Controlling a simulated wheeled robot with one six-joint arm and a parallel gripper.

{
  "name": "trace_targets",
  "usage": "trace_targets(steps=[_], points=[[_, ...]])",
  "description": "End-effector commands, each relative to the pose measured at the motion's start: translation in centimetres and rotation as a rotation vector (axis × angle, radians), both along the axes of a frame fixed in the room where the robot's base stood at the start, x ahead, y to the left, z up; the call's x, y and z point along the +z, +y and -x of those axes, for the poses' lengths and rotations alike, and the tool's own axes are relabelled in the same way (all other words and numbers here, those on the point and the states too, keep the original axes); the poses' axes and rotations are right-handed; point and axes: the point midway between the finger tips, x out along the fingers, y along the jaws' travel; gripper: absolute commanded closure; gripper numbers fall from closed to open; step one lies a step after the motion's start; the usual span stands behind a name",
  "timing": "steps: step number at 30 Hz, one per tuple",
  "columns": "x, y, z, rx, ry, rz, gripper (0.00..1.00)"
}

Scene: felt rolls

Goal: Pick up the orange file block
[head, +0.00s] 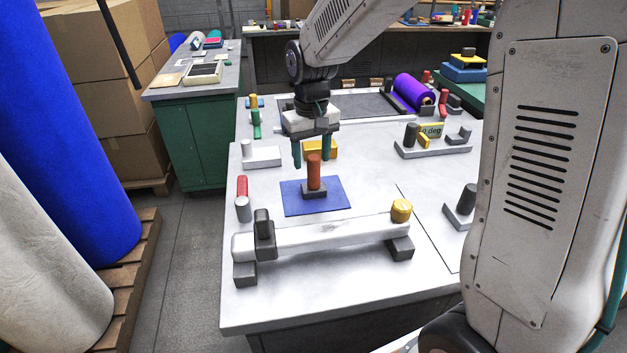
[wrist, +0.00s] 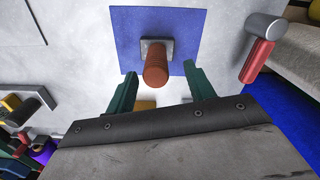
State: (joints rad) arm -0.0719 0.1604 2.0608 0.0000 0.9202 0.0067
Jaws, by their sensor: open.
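The orange file block (head: 314,171) is an upright, orange-brown, ridged post on a dark grey square foot. It stands on a blue mat (head: 330,203) on the worktable. In the wrist view the block (wrist: 156,67) leans toward me in perspective, with its foot on the blue mat (wrist: 125,30). My gripper (head: 312,158) points down with its two green fingers apart and empty, close to the block's top. In the wrist view my gripper (wrist: 161,74) has the block's top between its fingertips, with gaps at both sides. I cannot tell whether the tips reach below the top.
A white bar (head: 325,238) on grey supports lies in front of the mat. A yellow block (head: 325,149) sits just behind my gripper. A red and grey piece (head: 242,198) stands at the left, and a grey fixture (head: 432,147) at the right. The mat around the block is clear.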

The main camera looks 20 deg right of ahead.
Motion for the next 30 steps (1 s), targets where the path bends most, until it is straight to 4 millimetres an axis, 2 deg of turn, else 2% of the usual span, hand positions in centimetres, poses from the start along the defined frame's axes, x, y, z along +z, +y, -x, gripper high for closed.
trace_targets(steps=[3, 7, 16, 17, 21, 22, 24, 30], points=[[-1.9, -0.6, 0.2, -0.001, 0.003, 0.0, 0.46], [-3.5, -0.5, 0.2, 0.0, 0.002, 0.0, 0.46], [-4.1, -0.6, 0.1, -0.001, 0.0, 0.0, 0.46], [-4.1, -0.6, 0.1, -0.001, 0.0, 0.0, 0.52], [-4.1, -0.5, 0.1, -0.001, 0.0, 0.0, 0.91], [-4.1, -0.5, 0.1, -0.001, 0.0, 0.0, 0.95], [-4.0, -0.5, 0.1, -0.001, 0.0, 0.0, 0.98], [-3.9, -0.5, 0.1, 0.0, -0.001, 0.0, 0.98]])
